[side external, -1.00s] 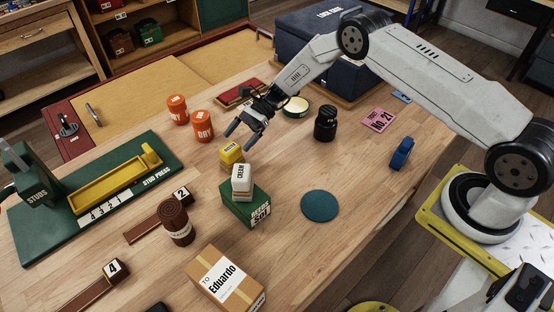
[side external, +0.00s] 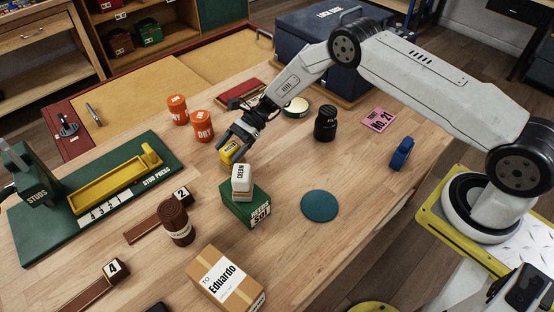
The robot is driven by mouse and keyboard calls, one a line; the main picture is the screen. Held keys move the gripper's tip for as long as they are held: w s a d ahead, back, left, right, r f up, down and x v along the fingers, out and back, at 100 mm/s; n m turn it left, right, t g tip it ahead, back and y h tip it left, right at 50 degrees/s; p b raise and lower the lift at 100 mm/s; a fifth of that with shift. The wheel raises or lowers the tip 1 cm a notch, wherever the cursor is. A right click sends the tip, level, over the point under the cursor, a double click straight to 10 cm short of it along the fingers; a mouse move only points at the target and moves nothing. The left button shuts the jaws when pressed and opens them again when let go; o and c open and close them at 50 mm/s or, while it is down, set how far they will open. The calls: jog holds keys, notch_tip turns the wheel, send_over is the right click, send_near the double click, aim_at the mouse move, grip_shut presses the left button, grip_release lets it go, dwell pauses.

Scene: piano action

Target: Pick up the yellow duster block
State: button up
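The yellow duster block (side external: 229,154) sits on the wooden bench, behind the white cream bottle and the green box. My gripper (side external: 233,149) is low over the block, with its fingers spread and reaching down around it. One finger is at the block's left side and the other near its right side. The fingers look apart, and I cannot tell whether they touch the block. The gripper hides part of the block's top.
Two orange DRY jars (side external: 202,125) stand to the left and behind. A black jar (side external: 325,124) and a teal disc (side external: 319,205) are to the right.

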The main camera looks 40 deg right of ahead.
aim_at(230, 147)
grip_shut()
jog(key=shift+r, duration=0.2)
jog(key=shift+r, duration=1.35)
jog(key=s+d+r, duration=0.3)
jog(key=s+r, duration=0.7)
jog(key=s, duration=0.3)
jog(key=shift+s+d, duration=0.2)
jog(key=shift+s, duration=0.1)
